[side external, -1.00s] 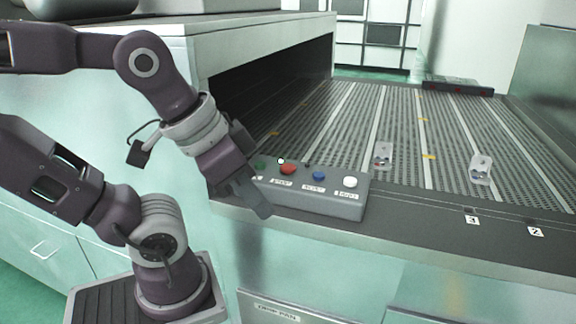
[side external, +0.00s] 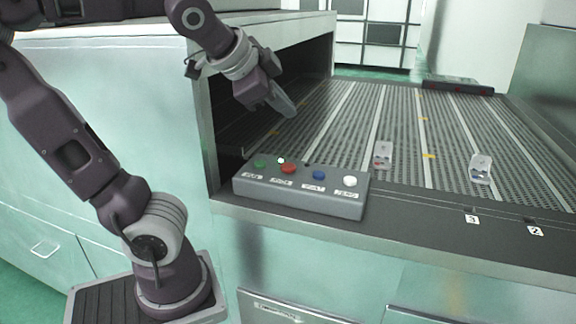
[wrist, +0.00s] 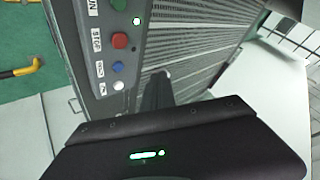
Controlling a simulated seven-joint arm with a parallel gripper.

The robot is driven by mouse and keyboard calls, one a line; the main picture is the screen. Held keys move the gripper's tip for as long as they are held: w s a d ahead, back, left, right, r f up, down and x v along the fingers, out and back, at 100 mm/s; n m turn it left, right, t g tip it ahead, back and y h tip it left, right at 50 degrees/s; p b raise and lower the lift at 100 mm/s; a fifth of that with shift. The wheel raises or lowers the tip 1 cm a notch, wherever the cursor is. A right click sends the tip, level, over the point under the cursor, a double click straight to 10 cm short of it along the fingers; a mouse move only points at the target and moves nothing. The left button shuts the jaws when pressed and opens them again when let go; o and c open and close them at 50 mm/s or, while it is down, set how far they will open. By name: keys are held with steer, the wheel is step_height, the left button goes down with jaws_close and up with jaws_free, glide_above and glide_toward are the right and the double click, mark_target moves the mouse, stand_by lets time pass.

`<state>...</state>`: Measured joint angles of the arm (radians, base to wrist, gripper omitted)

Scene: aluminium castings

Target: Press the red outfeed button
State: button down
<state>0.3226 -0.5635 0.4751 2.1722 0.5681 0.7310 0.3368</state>
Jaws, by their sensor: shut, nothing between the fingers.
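The red button (side external: 289,169) stands second from the left on a grey control box at the conveyor's front edge. It also shows in the wrist view (wrist: 120,40), beside a label reading STOP. The control box (side external: 300,195) also carries a green button (side external: 260,163), a blue button (side external: 319,175) and a white button (side external: 350,181). A small green light (side external: 281,160) glows near the red button. My gripper (side external: 289,110) is shut and empty, raised above and behind the box, apart from the buttons. Its fingers (wrist: 159,82) point forward in the wrist view.
Two small castings, one nearer the middle (side external: 383,154) and one to the right (side external: 481,168), lie on the slatted conveyor (side external: 340,130). A tunnel housing (side external: 205,100) rises at the left. Number tags 3 and 2 mark the front edge. Space above the box is clear.

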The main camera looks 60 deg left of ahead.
mark_target(284, 167)
steer(key=shift+f, duration=0.1)
steer(key=shift+f, duration=4.35)
steer(key=shift+f, duration=0.1)
steer(key=shift+f, duration=0.3)
steer(key=shift+f, duration=0.45)
steer(key=shift+r, duration=0.9)
